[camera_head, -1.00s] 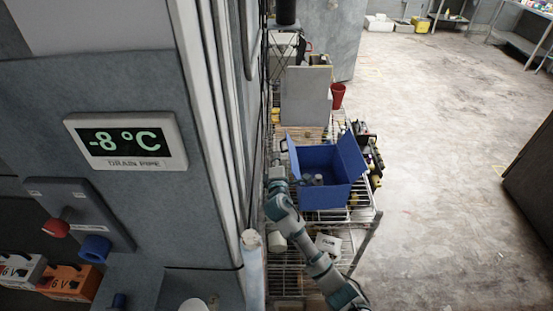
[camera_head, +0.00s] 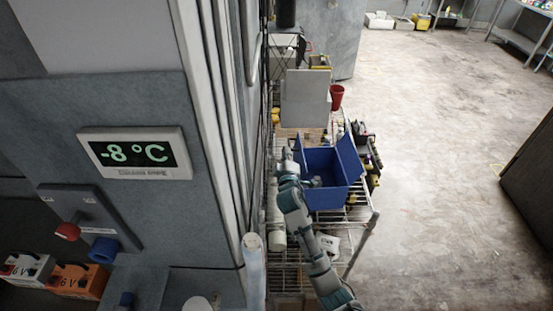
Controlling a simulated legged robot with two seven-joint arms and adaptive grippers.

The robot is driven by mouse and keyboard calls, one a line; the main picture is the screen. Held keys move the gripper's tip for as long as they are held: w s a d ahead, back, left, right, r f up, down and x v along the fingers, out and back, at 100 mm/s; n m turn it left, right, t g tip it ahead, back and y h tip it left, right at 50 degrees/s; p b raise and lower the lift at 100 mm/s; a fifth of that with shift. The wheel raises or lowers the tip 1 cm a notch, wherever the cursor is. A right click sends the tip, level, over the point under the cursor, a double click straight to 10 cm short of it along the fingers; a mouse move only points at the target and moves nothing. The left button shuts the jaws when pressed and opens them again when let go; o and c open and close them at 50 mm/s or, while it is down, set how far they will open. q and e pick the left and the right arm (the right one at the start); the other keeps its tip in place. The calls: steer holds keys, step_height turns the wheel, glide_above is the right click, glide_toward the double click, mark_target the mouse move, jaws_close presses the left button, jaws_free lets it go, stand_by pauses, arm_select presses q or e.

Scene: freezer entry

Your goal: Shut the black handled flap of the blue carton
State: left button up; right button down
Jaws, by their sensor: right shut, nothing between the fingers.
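The blue carton (camera_head: 328,199) stands open on a wire rack. Its right flap (camera_head: 350,157) sticks up and outward. Its left flap (camera_head: 298,150) is also raised, partly hidden by my arm; its black handle is too small and covered to make out now. My right arm reaches in from the bottom right along the carton's left side. My right gripper (camera_head: 287,158) is shut and empty at the outer side of the left flap; I cannot tell whether it touches. The inside of the carton is partly hidden by the arm. My left gripper is out of view.
The wire rack (camera_head: 359,222) also holds a grey board (camera_head: 305,98), a red cup (camera_head: 337,97) and dark tools (camera_head: 370,160) right of the carton. A wall panel with a temperature display (camera_head: 137,154) closes off the left. The floor (camera_head: 440,150) at right is clear.

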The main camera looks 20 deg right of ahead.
mark_target(301, 147)
steer(key=d+m, duration=0.1)
steer(key=d+r+m+p, duration=0.1)
steer(key=m, duration=0.1)
steer(key=shift+s+p, duration=0.2)
steer(key=shift+p, duration=0.1)
steer(key=shift+d+p, duration=0.25)
steer(key=shift+p, duration=0.05)
steer(key=shift+s+d+r+p, duration=0.1)
steer(key=shift+s+d+p, duration=0.1)
steer(key=shift+d+p, duration=0.5)
steer(key=shift+s+d+p, duration=0.1)
steer(key=shift+d+p, duration=0.3)
steer(key=shift+d, duration=0.2)
steer(key=shift+d+f, duration=0.1)
steer(key=shift+f, duration=0.1)
